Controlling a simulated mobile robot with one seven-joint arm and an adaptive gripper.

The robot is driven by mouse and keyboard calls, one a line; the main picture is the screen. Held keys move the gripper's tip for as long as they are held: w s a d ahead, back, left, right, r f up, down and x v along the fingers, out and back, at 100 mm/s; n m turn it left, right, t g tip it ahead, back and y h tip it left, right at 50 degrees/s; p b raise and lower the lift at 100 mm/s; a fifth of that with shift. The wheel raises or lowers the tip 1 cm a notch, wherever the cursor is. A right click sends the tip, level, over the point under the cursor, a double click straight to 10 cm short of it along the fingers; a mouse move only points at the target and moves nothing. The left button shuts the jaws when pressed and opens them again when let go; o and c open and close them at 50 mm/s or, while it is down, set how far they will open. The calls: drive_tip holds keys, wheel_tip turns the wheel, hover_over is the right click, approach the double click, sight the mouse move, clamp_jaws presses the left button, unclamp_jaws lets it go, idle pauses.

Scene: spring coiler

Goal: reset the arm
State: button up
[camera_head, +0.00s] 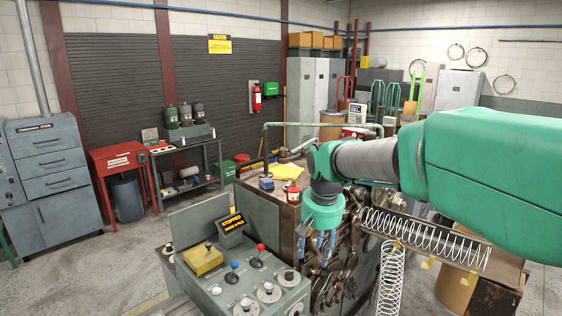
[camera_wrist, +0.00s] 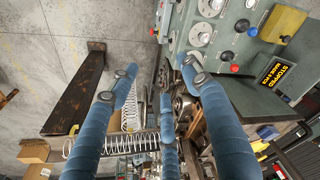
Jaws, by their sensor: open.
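My arm, green with a grey joint, reaches in from the right of the head view and bends down at its end. My gripper (camera_head: 316,243) hangs with its blue fingers pointing down, in front of the spring coiler (camera_head: 338,275) and right of its control panel (camera_head: 245,283). In the wrist view the blue fingers of my gripper (camera_wrist: 156,78) are spread apart with nothing held between them. The coiler's metal tooling (camera_wrist: 185,105) shows beyond them. The orange-lit display (camera_head: 233,222) reads "STOPPED". What lies behind my arm is hidden.
One coil spring (camera_head: 425,237) lies in a trough and another (camera_head: 391,275) slants down below it, right of my gripper. Levers with blue (camera_head: 234,266) and red (camera_head: 261,247) knobs stand on the panel. A red table (camera_head: 118,158) stands at the left. Open floor lies left of the machine.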

drive_tip(key=s+d+r+t+b, duration=0.1)
drive_tip(key=s+d, duration=0.3)
drive_tip(key=s, duration=0.5)
drive_tip(key=s+d+r+t+b, duration=0.15)
drive_tip(key=s+d, duration=0.25)
drive_tip(key=s, duration=0.4)
drive_tip(key=s+d+f+b, duration=0.1)
drive_tip(key=s+d+f, duration=0.1)
drive_tip(key=s, duration=0.5)
drive_tip(key=s+d+f+m+b, duration=0.1)
drive_tip(key=s+f, duration=0.3)
drive_tip(key=s, duration=0.4)
drive_tip(key=shift+d+t, duration=0.35)
